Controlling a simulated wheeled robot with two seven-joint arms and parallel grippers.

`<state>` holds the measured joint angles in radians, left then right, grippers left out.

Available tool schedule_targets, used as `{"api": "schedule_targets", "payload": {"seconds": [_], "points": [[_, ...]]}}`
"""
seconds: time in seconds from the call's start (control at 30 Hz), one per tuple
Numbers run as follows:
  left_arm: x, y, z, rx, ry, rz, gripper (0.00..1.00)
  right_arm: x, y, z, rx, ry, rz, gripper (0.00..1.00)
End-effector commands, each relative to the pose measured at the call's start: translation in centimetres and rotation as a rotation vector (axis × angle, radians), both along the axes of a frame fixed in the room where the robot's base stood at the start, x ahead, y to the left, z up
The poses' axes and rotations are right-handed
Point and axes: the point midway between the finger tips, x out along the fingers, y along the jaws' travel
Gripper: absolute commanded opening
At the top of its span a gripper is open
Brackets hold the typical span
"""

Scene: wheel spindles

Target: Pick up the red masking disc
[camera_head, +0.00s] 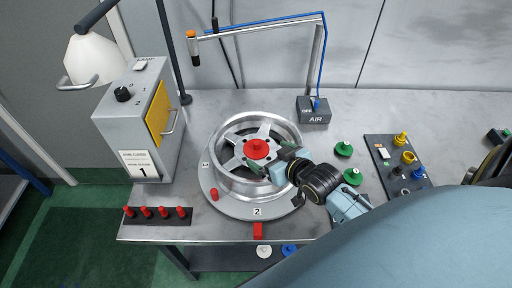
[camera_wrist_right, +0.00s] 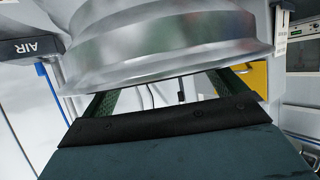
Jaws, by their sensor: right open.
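The red masking disc (camera_head: 257,149), round with a small knob, sits at the hub of the silver spoked wheel (camera_head: 262,120). The wheel rests on a round grey turntable (camera_head: 235,207). My right gripper (camera_head: 283,158) is just right of the disc, over the wheel; whether it touches the disc cannot be told. In the right wrist view its two dark green fingers (camera_wrist_right: 162,92) stand apart with nothing seen between them, and the wheel's rim (camera_wrist_right: 160,45) fills the space ahead. The disc does not show there. My left gripper is not in view.
A grey cabinet (camera_head: 125,112) stands left and a strip of red pegs (camera_head: 158,215) front left. Green knobbed discs (camera_head: 344,149) and a dark panel (camera_head: 392,160) lie right. The back table is mostly clear.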

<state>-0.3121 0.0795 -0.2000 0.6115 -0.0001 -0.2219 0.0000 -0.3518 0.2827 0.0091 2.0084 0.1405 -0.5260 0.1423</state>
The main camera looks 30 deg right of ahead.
Motion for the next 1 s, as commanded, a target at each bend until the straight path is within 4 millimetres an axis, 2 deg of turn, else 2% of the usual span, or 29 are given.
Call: {"api": "schedule_targets", "payload": {"seconds": [0.1, 0.2, 0.43, 0.73, 1.0], "points": [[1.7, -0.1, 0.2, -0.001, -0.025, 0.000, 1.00, 0.7, 0.0, -0.2, 0.000, -0.001, 0.000, 0.96], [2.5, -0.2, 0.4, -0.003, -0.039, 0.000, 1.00, 1.9, -0.1, -0.7, 0.000, 0.000, -0.001, 0.96], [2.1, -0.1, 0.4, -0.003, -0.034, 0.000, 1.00, 4.4, 0.0, -2.0, 0.000, 0.000, -0.001, 0.96], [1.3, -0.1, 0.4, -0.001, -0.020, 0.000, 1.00, 4.8, 0.1, -2.2, 0.000, 0.001, 0.000, 0.96], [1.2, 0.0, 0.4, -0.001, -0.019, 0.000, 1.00, 4.8, 0.0, -2.2, 0.000, 0.001, 0.000, 0.62]]}}
